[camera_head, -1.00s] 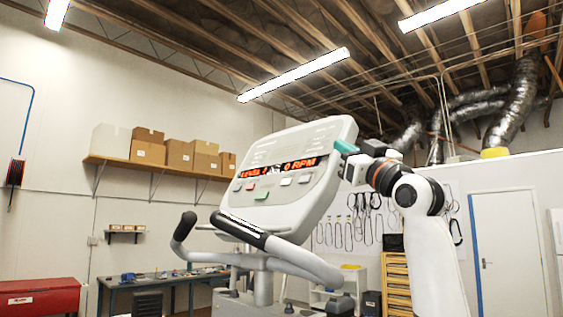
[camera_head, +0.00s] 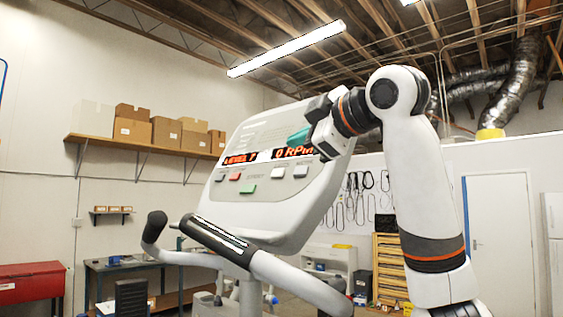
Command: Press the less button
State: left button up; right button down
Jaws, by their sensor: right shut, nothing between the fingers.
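The machine's pale console (camera_head: 262,210) stands tilted in the middle, with a red-lit display (camera_head: 241,158) reading a level and 0 RPM. Below the display are a grey button (camera_head: 220,177), a red button (camera_head: 235,177), a green button (camera_head: 248,189), a white button (camera_head: 278,173) and a blue-grey button (camera_head: 301,171). Their labels are too small to read, so I cannot tell which is the less button. My right gripper (camera_head: 297,138) is shut and empty, its teal fingertips by the display's right part, above the right-hand buttons. Contact cannot be judged. My left gripper is out of view.
The machine's handlebars (camera_head: 213,240) curve in front below the console. A shelf with boxes (camera_head: 166,131), a workbench (camera_head: 120,267) and a red chest (camera_head: 30,282) stand behind at left. A yellow drawer cabinet (camera_head: 388,265) and a white door (camera_head: 503,240) are behind at right.

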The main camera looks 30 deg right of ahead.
aim_at(278, 173)
jog(key=w+f+p, duration=0.1)
jog(key=w+p, duration=0.1)
jog(key=w, duration=0.1)
jog(key=w+d+f+p, duration=0.1)
jog(key=w+p, duration=0.1)
jog(key=w, duration=0.2)
jog(key=w+f+p, duration=0.1)
jog(key=w+p, duration=0.1)
jog(key=w, duration=0.2)
jog(key=shift+d, duration=0.35)
jog(key=shift+d+f+p, duration=0.2)
jog(key=shift+d+p, duration=0.1)
jog(key=shift+d, duration=0.1)
jog(key=shift+a, duration=0.15)
jog(key=shift+a, duration=0.1)
